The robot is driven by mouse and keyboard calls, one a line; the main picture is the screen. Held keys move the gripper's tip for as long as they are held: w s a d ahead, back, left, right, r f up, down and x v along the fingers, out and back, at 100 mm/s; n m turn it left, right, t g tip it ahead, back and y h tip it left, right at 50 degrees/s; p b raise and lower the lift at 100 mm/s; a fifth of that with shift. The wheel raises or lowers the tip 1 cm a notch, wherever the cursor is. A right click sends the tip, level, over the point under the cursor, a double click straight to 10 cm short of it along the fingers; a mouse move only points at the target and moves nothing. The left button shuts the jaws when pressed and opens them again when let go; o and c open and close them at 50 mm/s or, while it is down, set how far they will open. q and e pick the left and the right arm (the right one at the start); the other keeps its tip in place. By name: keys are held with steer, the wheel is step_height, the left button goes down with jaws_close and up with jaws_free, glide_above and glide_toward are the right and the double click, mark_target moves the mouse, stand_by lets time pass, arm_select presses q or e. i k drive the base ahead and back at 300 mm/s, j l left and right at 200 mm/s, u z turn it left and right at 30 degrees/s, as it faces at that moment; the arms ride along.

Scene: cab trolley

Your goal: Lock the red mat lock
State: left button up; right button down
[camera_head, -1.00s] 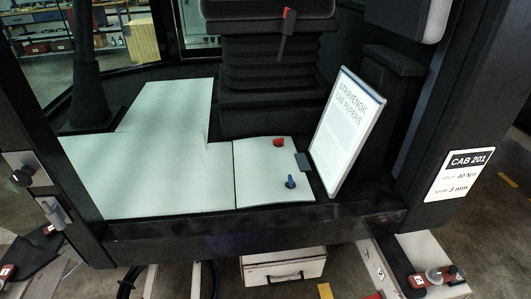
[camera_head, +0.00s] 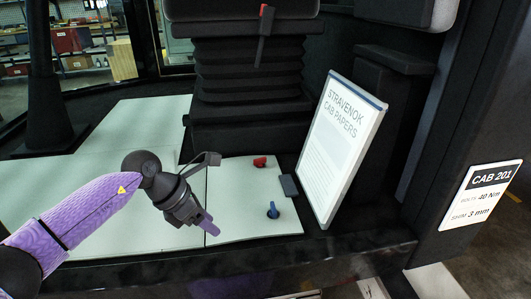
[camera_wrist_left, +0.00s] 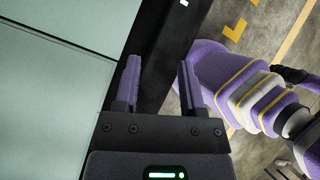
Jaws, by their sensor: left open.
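The red mat lock (camera_head: 260,162) is a small red knob near the back edge of the right pale mat panel (camera_head: 232,215) on the cab floor. A blue knob (camera_head: 272,210) stands on the same panel, nearer the front edge. My left gripper (camera_head: 212,228) is over the front left part of that panel, left of both knobs, with its fingers pointing down and right. In the left wrist view its two purple fingers (camera_wrist_left: 158,85) are apart with nothing between them, over the dark sill. Neither knob shows in the left wrist view. My right gripper is not in view.
A dark tab (camera_head: 289,186) sits at the panel's right edge. A white "Stravenok cab papers" board (camera_head: 340,140) leans just right of it. The black seat base (camera_head: 250,85) rises behind the red knob. The dark sill (camera_head: 330,245) runs along the front.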

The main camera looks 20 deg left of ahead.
mark_target(260, 162)
steer(key=i, duration=1.15)
